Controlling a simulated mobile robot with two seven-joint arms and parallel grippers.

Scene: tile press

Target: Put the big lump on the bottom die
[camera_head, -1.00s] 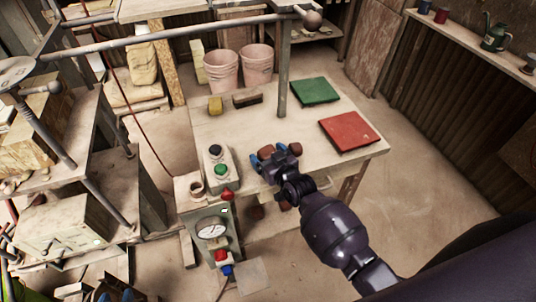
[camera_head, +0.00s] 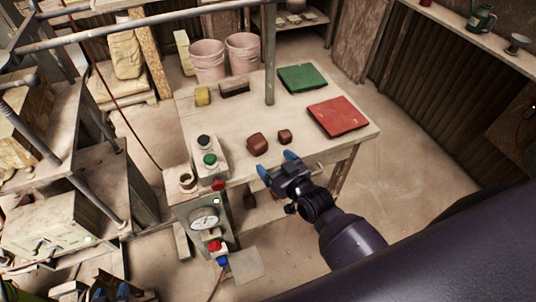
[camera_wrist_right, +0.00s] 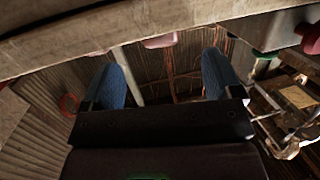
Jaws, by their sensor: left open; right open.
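The big brown lump (camera_head: 257,144) lies on the worktable, left of a smaller brown lump (camera_head: 285,136). My right gripper (camera_head: 278,166) is open and empty at the table's front edge, just in front of the lumps and apart from them. In the right wrist view its two blue fingers (camera_wrist_right: 167,80) stand wide apart with nothing between them, close to the table edge. My left gripper (camera_head: 112,292) is at the bottom left, partly cut off, open, below the press side. I cannot tell for certain which part on the left is the bottom die.
A control box with buttons (camera_head: 208,158) and a gauge panel (camera_head: 204,222) stand at the table's left. A red tile (camera_head: 338,117) and a green tile (camera_head: 302,78) lie right and behind. An upright post (camera_head: 270,60) and a long bar (camera_head: 150,31) cross the space.

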